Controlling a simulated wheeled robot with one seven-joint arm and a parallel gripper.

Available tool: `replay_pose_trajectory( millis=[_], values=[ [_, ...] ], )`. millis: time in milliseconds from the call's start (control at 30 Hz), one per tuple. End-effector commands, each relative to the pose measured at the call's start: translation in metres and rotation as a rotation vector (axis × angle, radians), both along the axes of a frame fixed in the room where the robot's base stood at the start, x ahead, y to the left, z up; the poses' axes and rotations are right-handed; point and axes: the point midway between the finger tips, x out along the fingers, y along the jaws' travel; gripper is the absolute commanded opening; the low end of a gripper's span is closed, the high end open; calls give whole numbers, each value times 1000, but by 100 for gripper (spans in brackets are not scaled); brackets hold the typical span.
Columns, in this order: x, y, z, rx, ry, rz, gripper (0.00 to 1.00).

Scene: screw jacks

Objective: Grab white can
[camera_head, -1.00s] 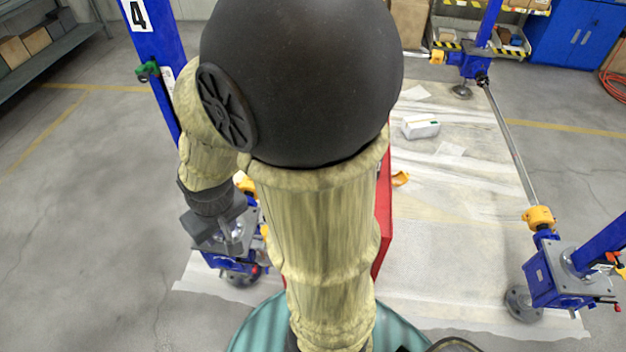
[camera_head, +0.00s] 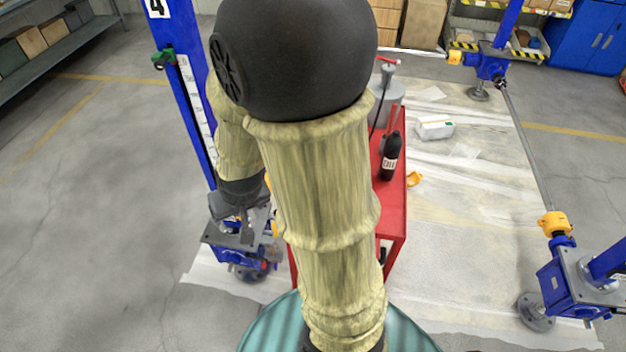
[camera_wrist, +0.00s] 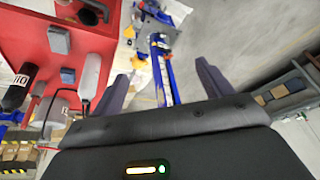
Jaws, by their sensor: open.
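My gripper (camera_wrist: 165,85) is open and empty in the wrist view, its two dark fingers wide apart. A blue jack column with a scale shows between and beyond them. In the head view my gripper (camera_head: 240,225) hangs at left, in front of the blue jack. A pale grey-white can-like cylinder (camera_head: 391,104) stands on the red cart, partly hidden by my arm.
The red cart (camera_head: 393,205) is largely behind my arm and carries a black bottle (camera_head: 389,157). Blue jacks stand at left and right, the right one (camera_head: 575,280) joined by a long rod. A shelf (camera_head: 50,45) is at far left. Floor at left is clear.

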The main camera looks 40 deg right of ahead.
Motion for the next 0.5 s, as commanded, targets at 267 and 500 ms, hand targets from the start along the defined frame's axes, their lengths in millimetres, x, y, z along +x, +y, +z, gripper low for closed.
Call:
replay_pose_trajectory(
  millis=[267,500],
  values=[
    [62,-47,-93,-19,-252,-321,79],
    [83,-109,-152,-150,-488,-556,79]
  ],
)
